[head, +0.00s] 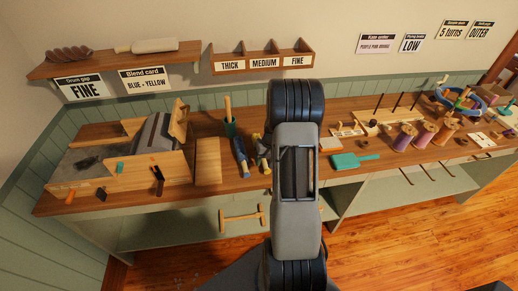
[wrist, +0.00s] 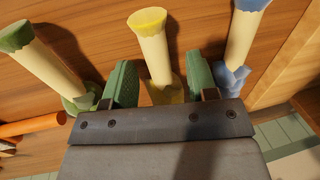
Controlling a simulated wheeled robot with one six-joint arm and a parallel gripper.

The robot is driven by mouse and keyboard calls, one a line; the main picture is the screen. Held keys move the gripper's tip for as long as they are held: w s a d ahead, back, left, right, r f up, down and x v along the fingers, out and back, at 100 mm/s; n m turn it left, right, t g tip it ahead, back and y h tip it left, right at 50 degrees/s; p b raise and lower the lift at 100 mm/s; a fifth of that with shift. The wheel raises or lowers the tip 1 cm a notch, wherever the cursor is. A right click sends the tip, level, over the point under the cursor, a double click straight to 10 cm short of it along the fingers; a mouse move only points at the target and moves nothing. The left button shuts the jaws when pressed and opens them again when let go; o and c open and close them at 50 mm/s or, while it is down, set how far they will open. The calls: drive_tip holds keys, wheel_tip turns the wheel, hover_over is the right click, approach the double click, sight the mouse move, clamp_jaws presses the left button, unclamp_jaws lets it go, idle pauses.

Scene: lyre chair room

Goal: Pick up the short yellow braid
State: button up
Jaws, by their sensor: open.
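In the wrist view a cream rod with yellow ends (wrist: 153,50) lies on the wooden surface; it is the yellow piece that best fits the short yellow braid, though I cannot make out a plait. My gripper (wrist: 161,82) is open, its green-padded fingers on either side of the rod's near part. The rod's near yellow end is partly hidden by the gripper body. I cannot tell whether the fingers touch it. In the head view a yellow-ended piece (head: 264,166) shows just left of my arm, which hides the gripper's fingers.
A green-ended rod (wrist: 40,62) lies left of my gripper and a blue-ended rod (wrist: 241,40) right of it, both close to the fingers. An orange cylinder (wrist: 32,126) is at lower left. On the bench, a wooden board (head: 208,160) is to the left and a teal scoop (head: 350,160) to the right.

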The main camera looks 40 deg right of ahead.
drive_tip(key=shift+f, duration=0.45)
drive_tip(key=shift+c, duration=0.5)
clamp_jaws()
